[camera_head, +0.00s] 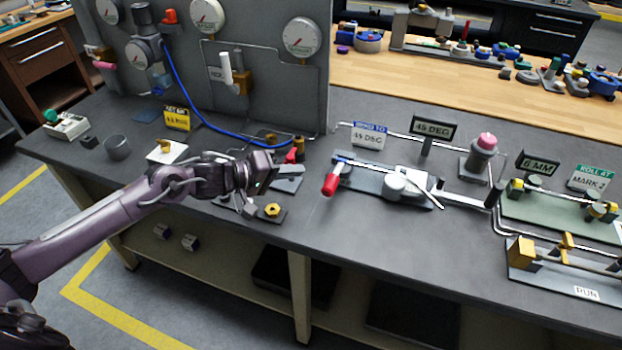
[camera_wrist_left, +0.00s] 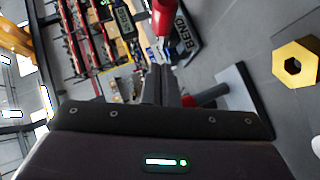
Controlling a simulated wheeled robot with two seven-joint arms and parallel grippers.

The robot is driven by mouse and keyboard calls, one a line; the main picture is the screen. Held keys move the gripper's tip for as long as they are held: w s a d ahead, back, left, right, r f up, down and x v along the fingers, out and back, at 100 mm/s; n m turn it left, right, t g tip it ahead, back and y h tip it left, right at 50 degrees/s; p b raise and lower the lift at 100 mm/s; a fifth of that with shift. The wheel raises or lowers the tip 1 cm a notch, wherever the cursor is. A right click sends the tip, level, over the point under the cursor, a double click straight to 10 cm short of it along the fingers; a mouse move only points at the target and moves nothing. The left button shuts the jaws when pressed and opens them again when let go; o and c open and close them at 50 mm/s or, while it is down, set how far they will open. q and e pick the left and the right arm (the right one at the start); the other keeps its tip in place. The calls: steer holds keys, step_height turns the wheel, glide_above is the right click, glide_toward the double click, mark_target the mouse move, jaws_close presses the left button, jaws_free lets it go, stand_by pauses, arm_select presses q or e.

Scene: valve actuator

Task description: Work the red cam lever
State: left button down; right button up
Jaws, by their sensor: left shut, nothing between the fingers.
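A small red lever part (camera_head: 291,155) shows just beyond my left gripper (camera_head: 272,172), on a small grey fixture (camera_head: 290,170). In the left wrist view a dark red lever piece (camera_wrist_left: 207,97) lies right of my shut fingers (camera_wrist_left: 160,84), in front of a grey plate (camera_wrist_left: 236,88). My fingers are empty. I cannot tell whether they touch the lever; part of the fixture is hidden by the gripper. A larger red grip (camera_head: 331,183) sits on the bending tool to the right; a red grip also shows in the left wrist view (camera_wrist_left: 163,16). My right gripper is not in view.
A brass hex nut (camera_head: 272,210) on a plate is close to my gripper, large in the left wrist view (camera_wrist_left: 295,64). The gauge panel (camera_head: 265,95) stands behind. A blue hose (camera_head: 195,113) runs along it. The bench front (camera_head: 215,225) is mostly clear.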

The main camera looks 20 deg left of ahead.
mark_target(327, 181)
arm_select(q)
steer(key=d, duration=0.1)
steer(key=d+f, duration=0.1)
steer(key=d+p, duration=0.1)
steer(key=shift+w+d+f, duration=0.25)
steer(key=shift+w, duration=0.15)
steer(key=shift+s+d+f, duration=0.1)
steer(key=shift+d+f, duration=0.1)
steer(key=shift+d, duration=0.25)
steer(key=shift+f, duration=0.1)
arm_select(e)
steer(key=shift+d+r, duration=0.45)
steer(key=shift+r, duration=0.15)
arm_select(q)
steer(key=shift+s+d+p, duration=0.1)
steer(key=shift+d+p, duration=0.45)
steer(key=shift+p, duration=0.4)
steer(key=shift+d+f, duration=0.1)
steer(key=shift+f, duration=0.1)
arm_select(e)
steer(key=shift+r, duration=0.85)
